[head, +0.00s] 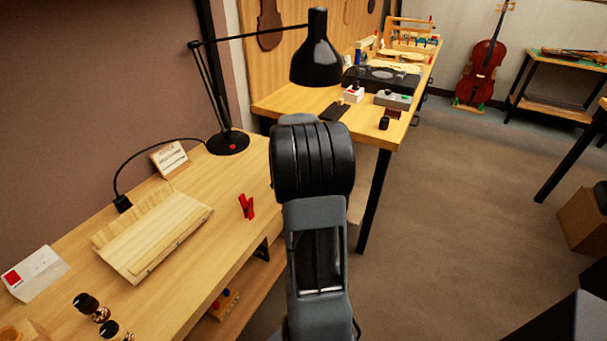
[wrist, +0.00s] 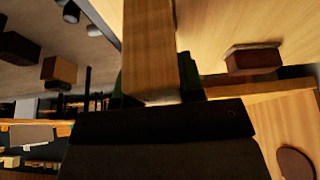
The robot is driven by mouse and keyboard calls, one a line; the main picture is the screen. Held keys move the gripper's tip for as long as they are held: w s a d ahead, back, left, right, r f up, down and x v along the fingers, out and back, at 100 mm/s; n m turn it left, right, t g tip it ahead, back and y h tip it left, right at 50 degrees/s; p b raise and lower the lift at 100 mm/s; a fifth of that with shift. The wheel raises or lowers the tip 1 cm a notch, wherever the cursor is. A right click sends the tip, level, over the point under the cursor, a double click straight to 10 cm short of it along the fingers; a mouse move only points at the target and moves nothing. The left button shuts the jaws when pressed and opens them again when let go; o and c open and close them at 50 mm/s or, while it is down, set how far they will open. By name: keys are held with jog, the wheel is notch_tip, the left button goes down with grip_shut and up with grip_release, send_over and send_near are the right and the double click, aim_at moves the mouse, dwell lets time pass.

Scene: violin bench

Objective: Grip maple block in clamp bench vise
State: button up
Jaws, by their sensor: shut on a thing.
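In the wrist view a long, squared block of pale brown wood (wrist: 150,45), which I take for the maple block, stands between the dark green fingers of my gripper (wrist: 158,80). My gripper is shut on it, and the block runs up out of the top of the picture. In the head view my own arm covers the middle, and the gripper and block are hidden behind it. I cannot make out the bench vise for certain in either view.
A wooden bench (head: 187,260) at left holds a pale wooden slab (head: 155,240), a red clamp (head: 246,206) and a black lamp (head: 228,142). A second bench (head: 285,100) with tools stands behind. The floor (head: 450,200) at right is largely clear.

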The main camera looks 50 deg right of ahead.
jog(key=shift+r, duration=0.6)
dwell(2.0)
jog(key=shift+f+b, duration=2.7)
jog(key=shift+f, duration=0.05)
jog(key=o, duration=1.1)
jog(key=p+v, duration=0.1)
jog(key=v, duration=1.3)
jog(key=shift+w+p, duration=0.1)
jog(key=shift+p, duration=0.3)
